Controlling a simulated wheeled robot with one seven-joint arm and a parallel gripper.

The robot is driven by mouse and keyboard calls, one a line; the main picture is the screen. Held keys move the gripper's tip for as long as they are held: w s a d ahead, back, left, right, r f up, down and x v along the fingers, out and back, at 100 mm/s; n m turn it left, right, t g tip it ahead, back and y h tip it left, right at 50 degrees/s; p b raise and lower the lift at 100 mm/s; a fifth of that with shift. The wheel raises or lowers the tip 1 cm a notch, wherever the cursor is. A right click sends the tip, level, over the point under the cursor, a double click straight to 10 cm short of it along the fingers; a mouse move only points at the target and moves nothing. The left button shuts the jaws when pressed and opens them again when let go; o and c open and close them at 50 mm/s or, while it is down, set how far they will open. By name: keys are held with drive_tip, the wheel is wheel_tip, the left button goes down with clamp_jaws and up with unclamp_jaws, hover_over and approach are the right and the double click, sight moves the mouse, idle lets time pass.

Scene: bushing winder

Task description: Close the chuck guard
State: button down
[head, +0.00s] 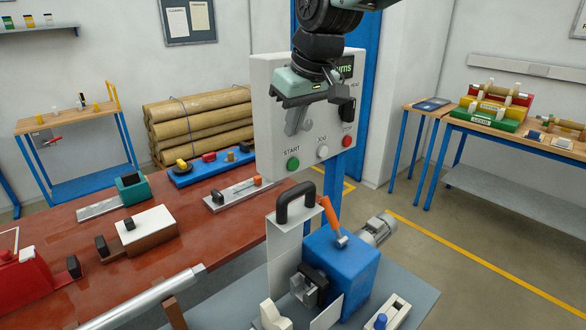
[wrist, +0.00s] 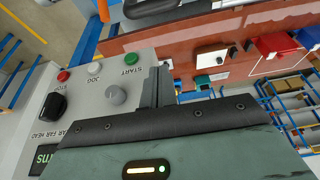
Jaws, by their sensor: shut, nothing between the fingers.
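In the head view, the chuck (head: 308,285) is a grey and black jaw unit on the near-left face of the blue headstock (head: 345,262). Its guard seems to be the pale upright panel (head: 284,240) with a black arched handle (head: 296,190) on top; the chuck is in plain view below. The same black handle seems to show at the top edge of the wrist view (wrist: 150,8). My gripper (head: 297,126) is shut and empty, in front of the control panel and above the handle, apart from it. Its fingers also show in the wrist view (wrist: 160,88).
The control panel (head: 325,150) with START, JOG and STOP buttons stands close behind my gripper. An orange-handled lever (head: 329,212) rises from the headstock beside the handle. A red-brown bench (head: 90,215) with fixtures lies left; a silver shaft (head: 150,300) extends toward the chuck.

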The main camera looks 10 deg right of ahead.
drive_tip(key=shift+a+f+p, duration=0.1)
drive_tip(key=shift+f+p, duration=2.35)
drive_tip(key=shift+f, duration=3.05)
drive_tip(key=shift+s+f+b, duration=0.1)
drive_tip(key=shift+b, duration=0.25)
